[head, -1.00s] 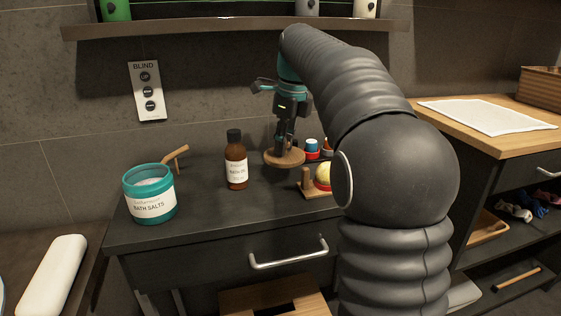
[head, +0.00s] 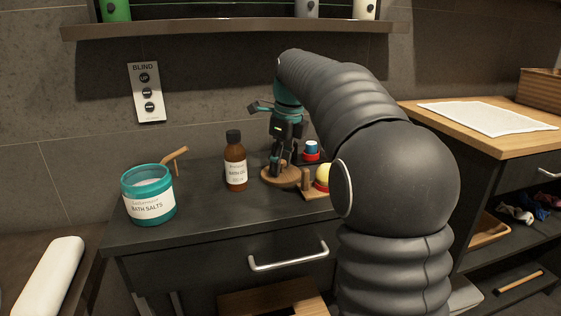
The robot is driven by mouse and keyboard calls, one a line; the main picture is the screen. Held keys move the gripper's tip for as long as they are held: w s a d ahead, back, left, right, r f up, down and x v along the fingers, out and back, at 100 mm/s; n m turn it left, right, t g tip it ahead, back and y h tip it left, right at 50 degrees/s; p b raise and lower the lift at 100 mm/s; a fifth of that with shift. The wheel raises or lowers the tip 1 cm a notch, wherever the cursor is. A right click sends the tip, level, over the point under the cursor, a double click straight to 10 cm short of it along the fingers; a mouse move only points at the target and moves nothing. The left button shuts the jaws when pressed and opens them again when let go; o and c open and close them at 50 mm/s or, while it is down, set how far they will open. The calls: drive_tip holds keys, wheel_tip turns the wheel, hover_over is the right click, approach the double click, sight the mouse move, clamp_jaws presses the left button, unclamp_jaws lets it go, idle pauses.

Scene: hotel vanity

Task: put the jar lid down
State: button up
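The jar lid (head: 279,181) is a round brown wooden disc at the counter's surface, right of the brown bottle. Whether its underside touches the counter cannot be made out. My gripper (head: 280,167) points down over the lid, its fingers closed around the lid's top middle, which they hide. The teal bath salts jar (head: 151,205) stands open at the left of the dark counter (head: 215,216), with pale salts inside and a wooden scoop handle (head: 175,158) behind it.
A brown bottle (head: 236,170) stands just left of the lid. A wooden stand with a yellow ball (head: 323,174) is close on the right, and a red and blue item (head: 312,150) is behind. The counter between jar and bottle is clear.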

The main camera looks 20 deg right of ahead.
sight(286, 173)
wheel_tip(286, 173, up, 12)
drive_tip(key=s+d+p, duration=0.1)
drive_tip(key=p, duration=0.2)
drive_tip(key=shift+s, duration=0.15)
idle(0.4)
drive_tip(key=shift+d, duration=0.1)
